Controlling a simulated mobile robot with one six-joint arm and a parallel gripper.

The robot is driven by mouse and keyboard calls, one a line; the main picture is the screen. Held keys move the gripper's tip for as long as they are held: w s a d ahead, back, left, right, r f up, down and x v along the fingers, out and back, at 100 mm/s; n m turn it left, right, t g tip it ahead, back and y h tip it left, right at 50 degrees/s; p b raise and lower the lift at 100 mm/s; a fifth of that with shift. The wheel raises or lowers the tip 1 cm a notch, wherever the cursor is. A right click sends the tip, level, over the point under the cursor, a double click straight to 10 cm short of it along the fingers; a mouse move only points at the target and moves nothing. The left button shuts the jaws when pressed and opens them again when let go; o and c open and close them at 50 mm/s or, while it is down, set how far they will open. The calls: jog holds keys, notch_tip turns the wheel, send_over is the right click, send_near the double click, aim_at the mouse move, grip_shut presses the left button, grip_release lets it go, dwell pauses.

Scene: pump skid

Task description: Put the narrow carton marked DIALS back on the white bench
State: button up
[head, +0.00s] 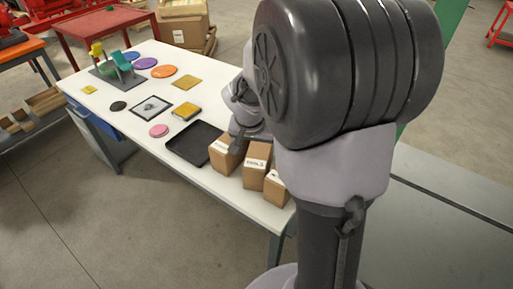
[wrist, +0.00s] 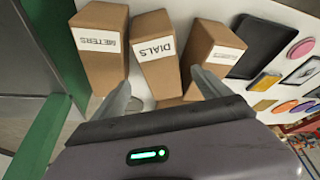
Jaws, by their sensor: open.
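The DIALS carton (wrist: 157,72) is a narrow brown box with a white label, in the middle of a row of three in the wrist view. In the head view the middle carton (head: 257,167) stands upright on the white bench (head: 205,187). My gripper (wrist: 162,95) is open and empty, its two pale fingers spread to either side of the DIALS carton's near end in the picture. I cannot tell whether they reach around it. In the head view my arm hides most of the gripper.
The METERS carton (wrist: 100,45) and a third labelled carton (wrist: 210,50) flank the DIALS carton closely. A black tray (head: 194,143) lies beside the row. Coloured discs, a frame (head: 151,108) and yellow pieces lie further along the bench.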

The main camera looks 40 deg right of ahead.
jog(key=s+a+r+n+t+y, duration=0.1)
jog(key=s+a+r+n+y, duration=0.1)
jog(key=s+a+r, duration=0.4)
jog(key=s+a+r+n+t+y, duration=0.1)
jog(key=s+a+r+n+y, duration=0.2)
jog(key=s+a, duration=0.9)
jog(key=a+r, duration=0.2)
jog(key=a, duration=0.3)
jog(key=shift+a+r+t, duration=0.15)
jog(key=shift+r+t, duration=0.25)
jog(key=shift+s, duration=0.1)
